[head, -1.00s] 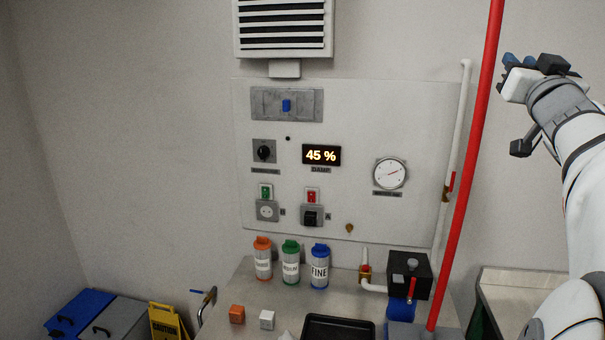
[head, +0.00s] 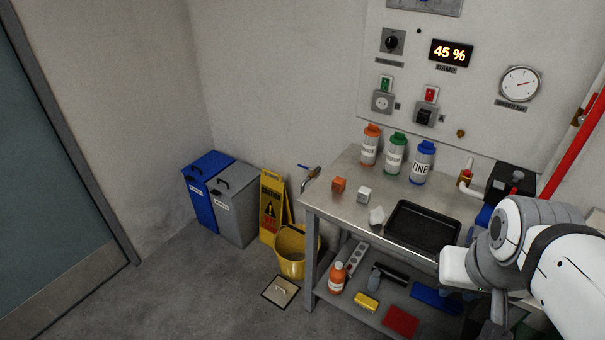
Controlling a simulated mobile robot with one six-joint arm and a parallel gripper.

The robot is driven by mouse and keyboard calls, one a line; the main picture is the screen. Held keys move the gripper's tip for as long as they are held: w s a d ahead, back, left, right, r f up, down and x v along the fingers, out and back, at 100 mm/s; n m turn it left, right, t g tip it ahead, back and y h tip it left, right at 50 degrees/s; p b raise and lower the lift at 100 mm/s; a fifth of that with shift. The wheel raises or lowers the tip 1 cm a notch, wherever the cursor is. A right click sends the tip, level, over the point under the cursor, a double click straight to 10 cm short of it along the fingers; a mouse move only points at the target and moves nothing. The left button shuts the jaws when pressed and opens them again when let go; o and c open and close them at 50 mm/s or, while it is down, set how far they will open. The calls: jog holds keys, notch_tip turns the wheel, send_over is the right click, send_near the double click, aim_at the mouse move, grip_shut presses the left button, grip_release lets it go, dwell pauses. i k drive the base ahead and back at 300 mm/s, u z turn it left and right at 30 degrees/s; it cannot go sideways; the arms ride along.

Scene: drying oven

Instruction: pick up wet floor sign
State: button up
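The yellow wet floor sign (head: 270,207) stands upright on the floor between the grey bin and the yellow bucket. It has dark lettering and a warning triangle. The bucket hides part of its lower right side. My arm is at the lower right of the head view, in front of the bench and far to the right of the sign. The fingers of my gripper cannot be made out there, so its opening does not show.
A blue bin (head: 203,185) and a grey bin (head: 235,212) stand left of the sign. A yellow bucket (head: 291,252) is close at its right, beside the metal bench (head: 331,200). A floor hatch (head: 281,291) lies in front. The floor at left is clear.

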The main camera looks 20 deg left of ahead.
aim_at(275, 212)
jog(key=k, duration=0.9)
jog(key=u, duration=0.75)
jog(key=i, duration=0.9)
jog(key=u, duration=1.15)
jog(key=i, duration=1.6)
jog(key=z, duration=0.2)
jog(key=i, duration=1.45)
jog(key=z, duration=0.95)
jog(key=i, duration=0.45)
jog(key=z, duration=0.35)
jog(key=k, duration=0.75)
jog(key=z, duration=0.2)
jog(key=i, duration=0.7)
